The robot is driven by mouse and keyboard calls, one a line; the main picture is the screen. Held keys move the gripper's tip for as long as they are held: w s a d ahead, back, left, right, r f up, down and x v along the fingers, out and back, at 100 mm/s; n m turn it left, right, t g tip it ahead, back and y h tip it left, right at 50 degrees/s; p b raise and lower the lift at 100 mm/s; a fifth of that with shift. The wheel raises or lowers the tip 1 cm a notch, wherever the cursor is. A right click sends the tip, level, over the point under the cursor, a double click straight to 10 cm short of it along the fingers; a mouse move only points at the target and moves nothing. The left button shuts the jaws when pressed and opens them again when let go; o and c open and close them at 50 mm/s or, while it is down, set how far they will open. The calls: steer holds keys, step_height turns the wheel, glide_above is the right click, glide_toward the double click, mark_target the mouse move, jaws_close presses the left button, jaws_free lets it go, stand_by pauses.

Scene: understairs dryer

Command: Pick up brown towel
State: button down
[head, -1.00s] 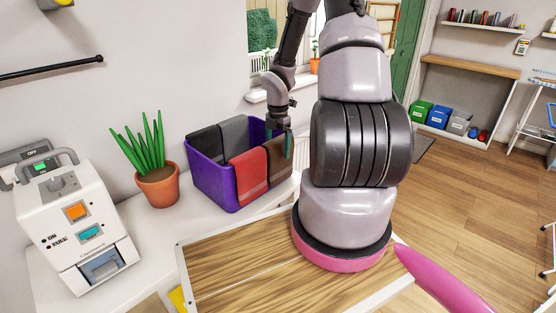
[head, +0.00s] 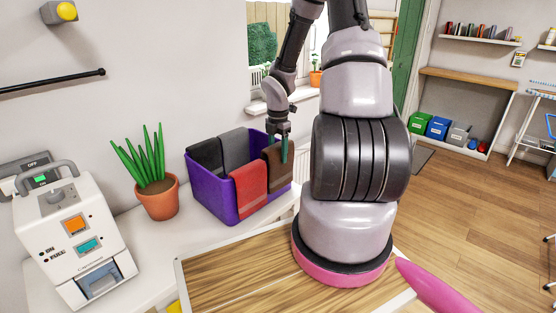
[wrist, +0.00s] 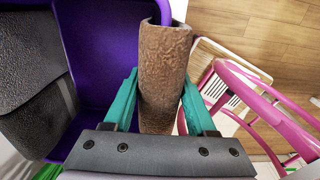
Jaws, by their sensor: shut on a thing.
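The brown towel (head: 277,168) hangs over the right part of the front rim of the purple bin (head: 212,190). My gripper (head: 283,154) reaches down over it from above. In the wrist view the brown towel (wrist: 163,72) lies between the two teal fingers of my gripper (wrist: 163,100), which are shut on it. The towel is still draped over the purple rim there. The far side of the towel's hold is hidden.
A red towel (head: 249,187) hangs beside the brown one, and grey (head: 235,150) and black (head: 206,155) towels hang at the back. A potted plant (head: 157,195) and a white machine (head: 75,235) stand to the left.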

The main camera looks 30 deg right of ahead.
step_height(320, 180, up, 26)
steer(key=shift+f, duration=0.25)
stand_by(1.2)
